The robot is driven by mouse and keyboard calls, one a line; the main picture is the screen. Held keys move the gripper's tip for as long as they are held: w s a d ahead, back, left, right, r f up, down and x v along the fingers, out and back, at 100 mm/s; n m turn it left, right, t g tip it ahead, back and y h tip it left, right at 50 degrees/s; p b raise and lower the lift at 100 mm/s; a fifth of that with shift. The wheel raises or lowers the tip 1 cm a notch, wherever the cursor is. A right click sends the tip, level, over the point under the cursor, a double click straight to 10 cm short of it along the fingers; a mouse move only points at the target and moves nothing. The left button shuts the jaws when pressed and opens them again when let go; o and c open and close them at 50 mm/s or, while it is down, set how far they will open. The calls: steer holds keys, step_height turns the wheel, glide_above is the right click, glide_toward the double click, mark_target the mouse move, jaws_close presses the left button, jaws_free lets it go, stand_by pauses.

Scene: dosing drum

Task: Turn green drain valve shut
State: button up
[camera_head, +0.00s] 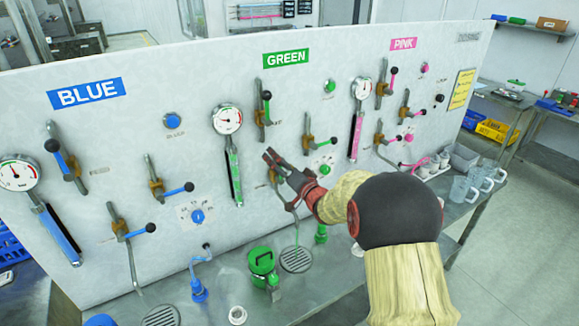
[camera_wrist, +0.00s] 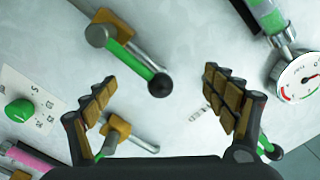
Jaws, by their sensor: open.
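Under the GREEN sign, a lower valve with a green lever and black ball end (camera_wrist: 133,62) shows in the wrist view; in the head view my gripper mostly hides it. From the bent spout below it, a green stream (camera_head: 296,232) runs down to a round drain grate (camera_head: 296,260). My gripper (camera_head: 268,158) is open in front of the panel. In the wrist view its fingers (camera_wrist: 160,98) stand apart, with the black ball between them in the picture. I cannot tell whether they touch it.
Other green valves are close by, at the upper left (camera_head: 263,108) and upper right (camera_head: 308,141). A green knob (camera_head: 324,170) is to the right and a gauge (camera_head: 227,119) to the left.

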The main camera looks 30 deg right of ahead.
steer(key=shift+d+f, duration=0.1)
steer(key=shift+f, duration=0.05)
steer(key=shift+d+f+b, duration=0.3)
steer(key=shift+d, duration=0.15)
